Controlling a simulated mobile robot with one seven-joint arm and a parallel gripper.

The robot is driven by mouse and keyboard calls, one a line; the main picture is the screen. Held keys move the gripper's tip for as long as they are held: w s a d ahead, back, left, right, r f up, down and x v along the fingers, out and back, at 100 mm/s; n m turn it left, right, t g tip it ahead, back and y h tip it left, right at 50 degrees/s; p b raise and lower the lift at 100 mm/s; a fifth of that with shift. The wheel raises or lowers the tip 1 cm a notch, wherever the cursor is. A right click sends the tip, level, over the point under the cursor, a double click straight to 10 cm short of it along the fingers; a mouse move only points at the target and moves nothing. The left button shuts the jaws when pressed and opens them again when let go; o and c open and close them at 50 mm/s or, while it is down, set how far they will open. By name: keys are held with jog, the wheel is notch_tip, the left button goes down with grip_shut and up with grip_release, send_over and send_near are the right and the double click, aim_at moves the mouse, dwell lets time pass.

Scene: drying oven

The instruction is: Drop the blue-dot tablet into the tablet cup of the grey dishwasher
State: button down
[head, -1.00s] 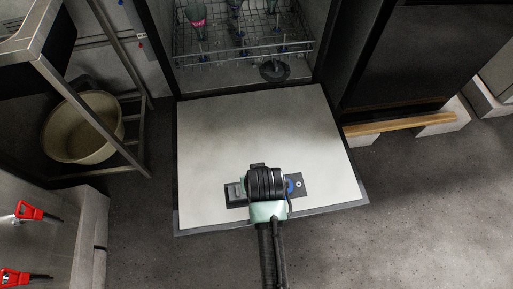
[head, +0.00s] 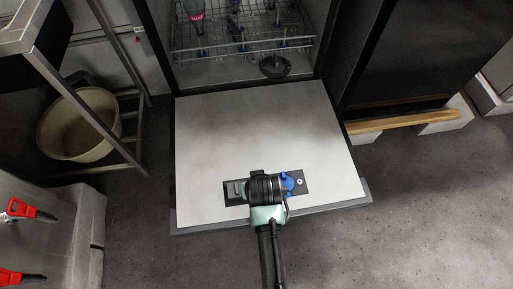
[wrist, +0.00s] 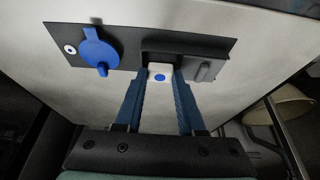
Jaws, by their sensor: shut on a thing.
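The white tablet with a blue dot (wrist: 160,73) is between the fingertips of my gripper (wrist: 159,80) in the wrist view. My gripper is shut on it. The tablet is right at the opening of the tablet cup (wrist: 172,57), a dark recess in the dispenser panel; I cannot tell how deep it sits. The panel (wrist: 133,38) is set in the inner face of the open dishwasher door (head: 260,125). A grey lid (wrist: 205,70) stands beside the cup. In the head view my wrist covers the cup and tablet.
A round blue cap (wrist: 97,50) is on the same panel, and also shows in the head view (head: 287,183). The dishwasher rack (head: 240,35) stands behind the lowered door. A beige tub (head: 80,125) is in a metal stand at left.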

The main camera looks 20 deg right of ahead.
jog(key=shift+c, duration=2.2)
grip_release()
jog(key=p+v, duration=0.6)
jog(key=v, duration=0.7)
